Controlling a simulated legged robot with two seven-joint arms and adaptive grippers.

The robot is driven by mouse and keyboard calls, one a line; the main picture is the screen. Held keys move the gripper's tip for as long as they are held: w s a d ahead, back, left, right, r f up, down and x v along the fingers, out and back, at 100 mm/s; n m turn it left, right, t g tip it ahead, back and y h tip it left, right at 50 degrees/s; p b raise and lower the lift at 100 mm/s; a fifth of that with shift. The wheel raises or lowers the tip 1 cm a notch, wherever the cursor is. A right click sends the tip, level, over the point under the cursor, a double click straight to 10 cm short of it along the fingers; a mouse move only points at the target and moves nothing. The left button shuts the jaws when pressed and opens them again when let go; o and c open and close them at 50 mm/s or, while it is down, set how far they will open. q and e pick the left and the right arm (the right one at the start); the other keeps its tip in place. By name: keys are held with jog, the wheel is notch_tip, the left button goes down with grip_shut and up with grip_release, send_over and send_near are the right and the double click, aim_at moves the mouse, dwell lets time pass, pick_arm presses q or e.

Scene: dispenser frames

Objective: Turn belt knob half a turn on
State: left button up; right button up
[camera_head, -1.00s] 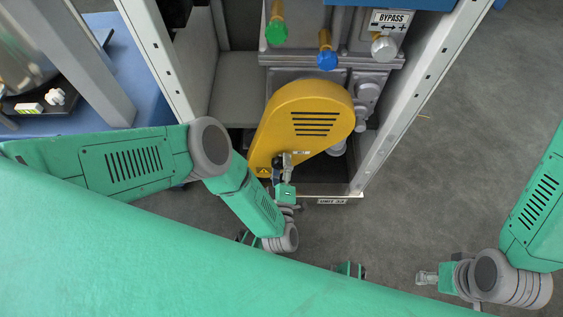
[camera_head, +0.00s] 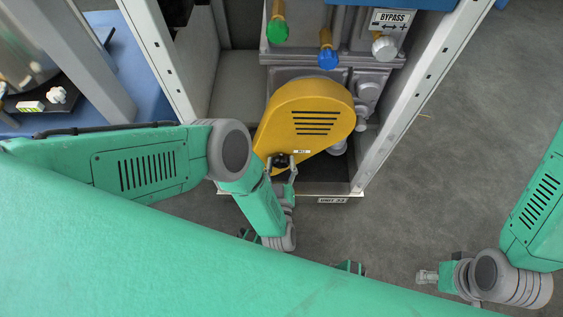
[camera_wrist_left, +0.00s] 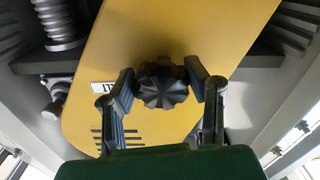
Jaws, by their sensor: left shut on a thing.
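The belt knob (camera_wrist_left: 163,85) is a dark, lobed knob on the yellow belt cover (camera_head: 312,112). It shows large in the left wrist view and is a small dark spot in the head view, partly hidden by my fingers. My left gripper (camera_head: 280,161) has come in from below, with one finger on each side of the knob. In the left wrist view, its two fingers flank the knob and are shut on it. My right gripper (camera_head: 427,277) is at the lower right, away from the cabinet, and its finger gap is too small to read.
Green (camera_head: 277,30), blue (camera_head: 327,59) and grey (camera_head: 384,46) knobs sit above the cover, by a BYPASS label (camera_head: 391,19). Pale cabinet posts (camera_head: 408,100) stand on both sides. The floor to the right is clear.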

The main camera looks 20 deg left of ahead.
aim_at(283, 140)
pick_arm(q)
jog(key=shift+s+d+f+m, duration=0.15)
jog(key=shift+s+f+m, duration=0.05)
jog(key=shift+m, duration=0.5)
jog(key=o, duration=1.2)
jog(key=shift+c, duration=0.2)
jog(key=shift+w+r, duration=0.1)
jog(key=shift+r, duration=0.05)
jog(key=shift+w+r, duration=0.1)
jog(key=shift+r, duration=0.4)
notch_tip(283, 140, up, 8)
jog(key=shift+f, duration=0.15)
jog(key=shift+r, duration=0.55)
